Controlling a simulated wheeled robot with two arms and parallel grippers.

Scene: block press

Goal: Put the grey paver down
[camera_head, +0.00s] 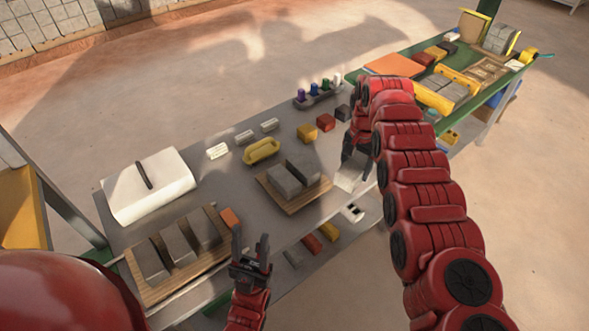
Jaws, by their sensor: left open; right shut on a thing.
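My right gripper (354,160) is shut on a light grey paver (348,180) near the front edge of the grey table (225,180). The paver hangs below the fingers, partly hidden by them; I cannot tell whether it touches the table. My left gripper (250,240) is open and empty, fingers pointing up the picture, at the table's front edge. A wooden board (293,208) with darker grey blocks (284,181) lies left of the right gripper. Another wooden board (188,277) with several grey blocks (178,246) lies at the lower left.
A white box (150,187) with a dark handle stands at the left. A yellow tray (261,152), an orange block (229,218), a yellow cube (307,133) and a rack of coloured pegs (317,97) are on the table. A cluttered green-edged bench (440,56) stands behind right.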

